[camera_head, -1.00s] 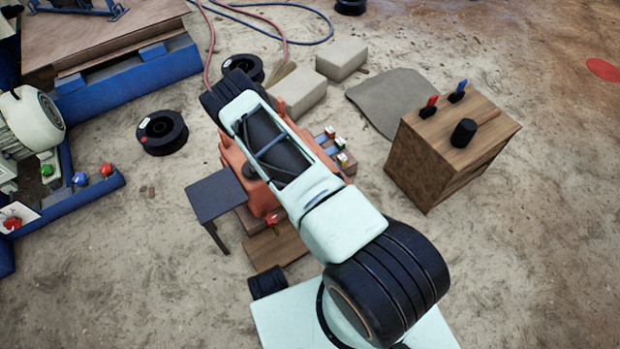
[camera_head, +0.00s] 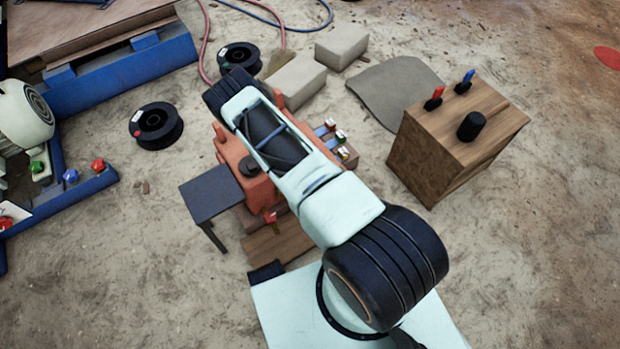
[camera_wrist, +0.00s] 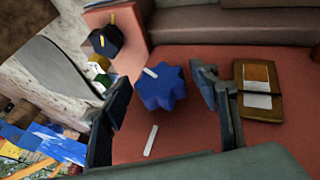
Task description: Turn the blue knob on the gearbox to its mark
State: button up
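The blue knob (camera_wrist: 160,88) is a lobed knob on the orange-red gearbox (camera_wrist: 185,135) in the wrist view. A short white line on its top points toward the upper left. A separate white mark (camera_wrist: 151,140) lies on the gearbox face below the knob. My gripper (camera_wrist: 163,92) is open, with one finger on each side of the knob and gaps visible on both sides. In the head view the gearbox (camera_head: 228,152) shows partly beneath my arm. The blue knob and my fingertips are hidden there.
A black knob (camera_wrist: 105,40) with a yellow line and a brown box with a pale label (camera_wrist: 257,90) flank the blue knob. In the head view, a wooden cabinet (camera_head: 430,165) with handles stands right, and a small dark table (camera_head: 210,195) stands left of the gearbox.

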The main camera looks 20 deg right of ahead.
jog(key=c, duration=1)
jog(key=shift+o, duration=0.2)
jog(key=shift+a+f+h+b, duration=0.15)
jog(key=shift+h+b, duration=0.15)
jog(key=shift+b, duration=0.25)
jog(key=shift+f+h+b, duration=0.15)
jog(key=shift+h+b, duration=0.45)
jog(key=shift+b, duration=0.45)
jog(key=shift+a+n+t+h+b, duration=0.1)
jog(key=shift+n+t+h+b, duration=0.4)
jog(key=shift+h+b, duration=0.55)
jog(key=shift+n+t+h, duration=0.35)
jog(key=shift+t+h, duration=0.15)
jog(key=shift+h, duration=0.8)
jog(key=shift+n+t+h, duration=0.35)
jog(key=shift+t+h, duration=0.15)
jog(key=shift+h, duration=1.05)
jog(key=shift+w+t, duration=0.1)
jog(key=shift+t, duration=0.2)
